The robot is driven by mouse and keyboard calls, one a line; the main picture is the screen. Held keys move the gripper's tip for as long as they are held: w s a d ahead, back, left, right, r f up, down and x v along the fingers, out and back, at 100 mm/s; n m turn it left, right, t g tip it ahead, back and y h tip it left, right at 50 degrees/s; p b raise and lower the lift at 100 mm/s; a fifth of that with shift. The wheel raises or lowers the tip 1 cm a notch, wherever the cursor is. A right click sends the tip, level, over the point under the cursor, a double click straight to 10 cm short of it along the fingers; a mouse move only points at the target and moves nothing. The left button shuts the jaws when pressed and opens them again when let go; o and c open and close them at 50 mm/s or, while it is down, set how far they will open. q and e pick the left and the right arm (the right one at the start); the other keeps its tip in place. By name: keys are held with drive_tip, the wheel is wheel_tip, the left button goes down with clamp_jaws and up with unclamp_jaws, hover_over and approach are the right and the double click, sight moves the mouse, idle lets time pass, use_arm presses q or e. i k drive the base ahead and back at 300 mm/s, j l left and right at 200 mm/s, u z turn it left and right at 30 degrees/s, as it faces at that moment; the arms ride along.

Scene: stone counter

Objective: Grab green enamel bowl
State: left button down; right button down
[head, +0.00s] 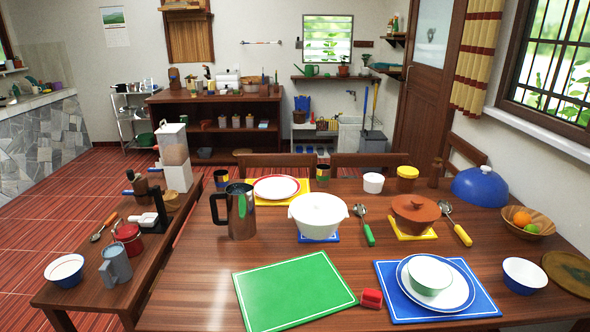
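A small bowl (430,276), pale inside with a greenish outside, sits upright on a white plate (466,290) with a dark rim. It looks like the green enamel bowl. The plate lies on a blue placemat (391,301) at the front right of the wooden table. Neither of my grippers shows in the head view.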

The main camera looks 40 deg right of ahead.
sight(429, 275)
drive_tip(key=z, duration=2.15)
